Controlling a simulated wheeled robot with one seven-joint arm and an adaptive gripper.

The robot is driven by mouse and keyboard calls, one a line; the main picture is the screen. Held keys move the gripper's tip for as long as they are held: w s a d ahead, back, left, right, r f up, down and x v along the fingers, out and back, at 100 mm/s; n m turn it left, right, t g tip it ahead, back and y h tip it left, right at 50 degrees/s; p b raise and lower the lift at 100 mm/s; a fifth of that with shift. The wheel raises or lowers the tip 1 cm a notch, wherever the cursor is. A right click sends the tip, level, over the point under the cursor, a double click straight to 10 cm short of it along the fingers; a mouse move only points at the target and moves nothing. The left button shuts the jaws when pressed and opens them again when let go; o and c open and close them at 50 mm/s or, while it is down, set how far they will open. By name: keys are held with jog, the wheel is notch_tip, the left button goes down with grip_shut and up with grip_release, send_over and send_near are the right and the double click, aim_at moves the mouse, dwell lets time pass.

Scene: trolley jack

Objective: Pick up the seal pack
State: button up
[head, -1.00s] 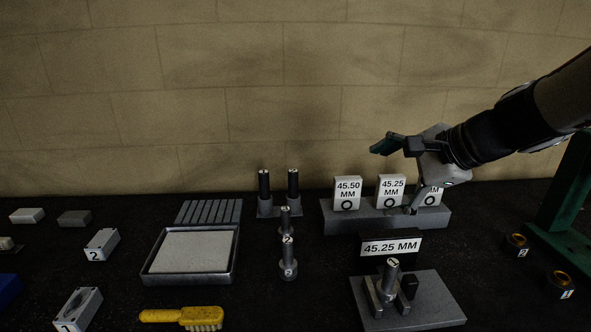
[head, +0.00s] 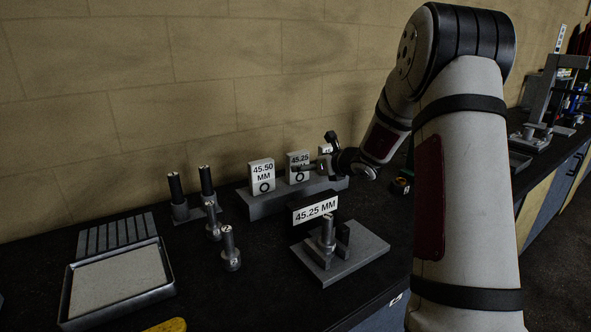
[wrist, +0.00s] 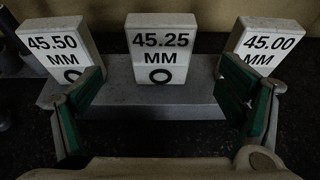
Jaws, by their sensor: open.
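Three white seal packs stand upright in a row on a grey stepped rack (head: 270,205). They read 45.50 MM (head: 262,172), 45.25 MM (head: 297,161) and 45.00 MM; the last is mostly behind my gripper in the head view. In the wrist view the 45.25 MM pack (wrist: 161,35) stands in the centre, 45.50 MM (wrist: 56,42) at left and 45.00 MM (wrist: 268,45) at right. My gripper (head: 333,158) is open and empty. In the wrist view its green-padded fingers are spread wide, either side of the 45.25 MM pack's line and short of it.
A sign reading 45.25 MM (head: 315,209) stands before the rack, behind a grey block (head: 355,257) with a cylinder fixture. Dark-topped pins (head: 207,185) and a shallow tray (head: 120,287) lie to the left. My arm covers the right side of the bench.

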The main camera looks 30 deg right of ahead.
jog(key=shift+p+x, duration=0.35)
jog(key=shift+x, duration=4)
jog(key=shift+s, duration=0.1)
jog(key=c, duration=1.3)
